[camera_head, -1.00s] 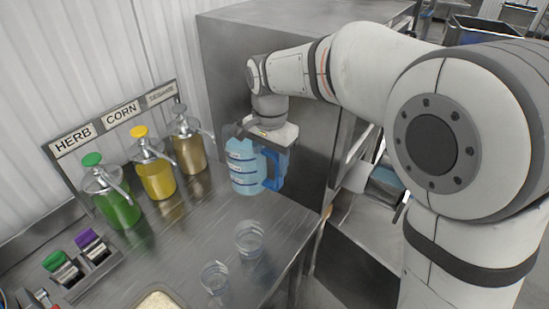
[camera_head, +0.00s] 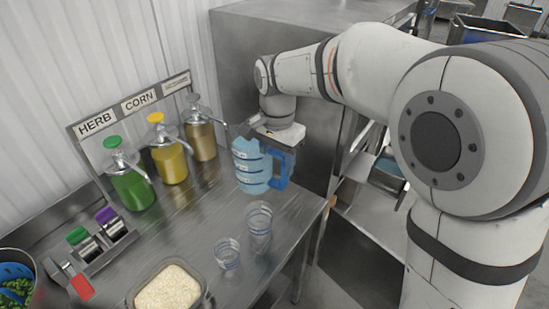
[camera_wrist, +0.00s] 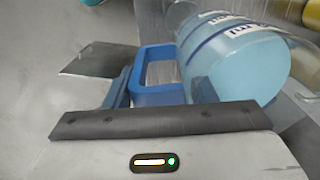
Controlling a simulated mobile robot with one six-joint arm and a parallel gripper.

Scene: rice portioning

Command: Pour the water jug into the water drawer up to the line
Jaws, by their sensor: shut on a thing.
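The water jug (camera_head: 250,166) is light blue and clear with printed bands and a darker blue handle (camera_head: 282,168). It looks upright at the counter's far right end in the head view; I cannot tell whether its base touches the counter. My gripper (camera_head: 274,140) is above it, shut on the handle. In the wrist view the jug (camera_wrist: 235,62) lies to the right, and its handle (camera_wrist: 158,97) is between the fingers of my gripper (camera_wrist: 155,85). I cannot make out the water drawer or its line.
Two clear cups (camera_head: 259,228) (camera_head: 228,254) and a rice container (camera_head: 168,288) stand on the metal counter (camera_head: 200,215). HERB (camera_head: 132,188), CORN (camera_head: 170,165) and a third pump bottle (camera_head: 201,140) line the wall. A steel cabinet (camera_head: 235,65) stands behind the jug.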

